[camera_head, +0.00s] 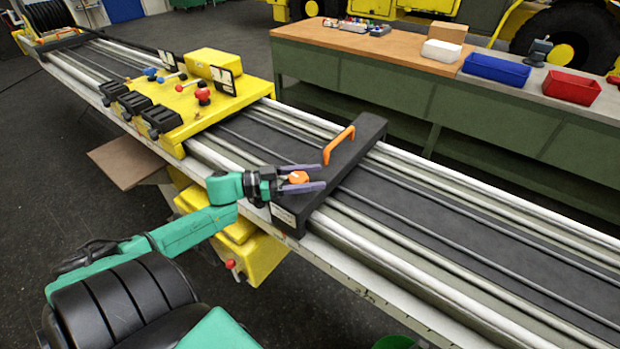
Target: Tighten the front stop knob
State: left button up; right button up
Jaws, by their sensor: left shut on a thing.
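The front stop knob (298,177) is a small orange knob on top of a black stop block (350,155) that lies across the boom rails. The block also carries an orange handle (339,145) farther back. My left gripper (304,179) reaches in from the left, with its two purple fingers on either side of the knob, shut on it. The knob's base is partly hidden by the fingers. My right gripper is not in view.
A yellow carriage (190,115) with black clamps and red knobs sits on the rails to the left. A green workbench (400,85) with a blue bin (496,69) and a red bin (571,88) stands behind. The rails right of the block are clear.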

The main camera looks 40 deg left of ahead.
pick_arm(q)
jog(key=m+g+h+b, duration=0.1)
jog(key=m+g+b, duration=0.1)
jog(key=g+b, duration=0.1)
jog(key=s+m+g+h+b, duration=0.1)
jog(key=m+g+h+b, duration=0.1)
jog(key=b, duration=0.3)
jog(key=d+m+g+h+b, duration=0.1)
jog(key=m+g+h+b, duration=0.1)
jog(key=m+g+b, duration=0.1)
jog(key=shift+s+f+g+b, duration=0.2)
jog(key=shift+f+g+b, duration=0.15)
jog(key=shift+g+b, duration=0.55)
jog(key=shift+s+r+m+g+h+b, duration=0.2)
jog(key=shift+m+g+h+b, duration=0.2)
jog(key=shift+m+g+b, duration=0.3)
jog(key=shift+s+m+g, duration=0.15)
jog(key=shift+m+g, duration=0.3)
jog(key=shift+g, duration=0.35)
jog(key=shift+s+m+g, duration=0.15)
jog(key=shift+m+g, duration=0.3)
jog(key=shift+g, duration=0.35)
jog(key=o, duration=1.4)
jog(key=shift+c, duration=0.2)
jog(key=shift+r, duration=0.1)
